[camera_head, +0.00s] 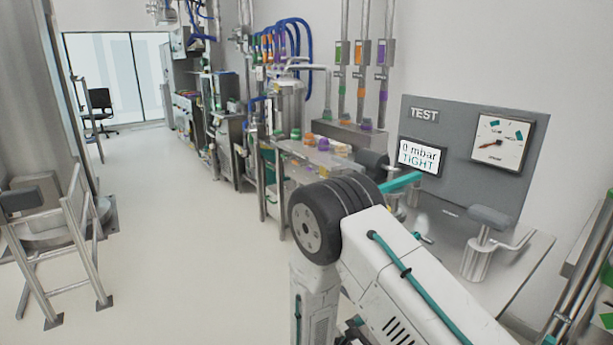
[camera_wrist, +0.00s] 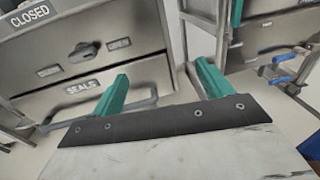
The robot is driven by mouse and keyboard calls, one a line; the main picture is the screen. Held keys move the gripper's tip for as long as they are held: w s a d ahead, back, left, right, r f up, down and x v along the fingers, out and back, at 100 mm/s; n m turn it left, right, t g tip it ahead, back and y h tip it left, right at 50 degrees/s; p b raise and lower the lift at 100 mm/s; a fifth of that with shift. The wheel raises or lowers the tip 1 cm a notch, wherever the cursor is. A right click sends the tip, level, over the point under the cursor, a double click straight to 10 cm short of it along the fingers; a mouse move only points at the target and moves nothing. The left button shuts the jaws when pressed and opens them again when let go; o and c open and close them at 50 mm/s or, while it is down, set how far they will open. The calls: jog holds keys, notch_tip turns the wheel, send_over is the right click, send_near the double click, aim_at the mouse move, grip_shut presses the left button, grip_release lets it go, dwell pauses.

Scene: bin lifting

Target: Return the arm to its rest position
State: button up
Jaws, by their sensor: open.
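My gripper (camera_wrist: 160,85) shows in the wrist view as two teal fingers standing apart on a dark plate. It is open, and nothing shows between the fingers. In the head view my white arm (camera_head: 405,275) reaches up from the lower right to a black joint. Part of a teal piece shows beyond that joint, over the bench; the rest of the gripper is hidden there. In the wrist view a steel drawer labelled SEALS (camera_wrist: 75,100) lies beyond the left finger.
A grey TEST panel (camera_head: 455,125) carries a screen reading "0 mbar TIGHT" and a dial gauge (camera_head: 497,138). A steel bench (camera_head: 510,255) with a padded stand lies right of my arm. A metal frame (camera_head: 60,240) stands at left. The floor (camera_head: 160,240) between is clear.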

jog(key=s+d+r+m+g+y, duration=0.3)
jog(key=s+r+m+y, duration=0.4)
jog(key=s+r+m, duration=0.4)
jog(key=s+d+r+m+g+y, duration=0.4)
jog(key=s+r+m+y, duration=0.4)
jog(key=s+r, duration=1)
notch_tip(320, 180, up, 6)
jog(key=d+m, duration=0.1)
jog(key=m, duration=0.3)
jog(key=shift+s+r+m, duration=0.2)
jog(key=shift+s+m, duration=0.05)
jog(key=shift+m, duration=0.05)
dwell(1.1)
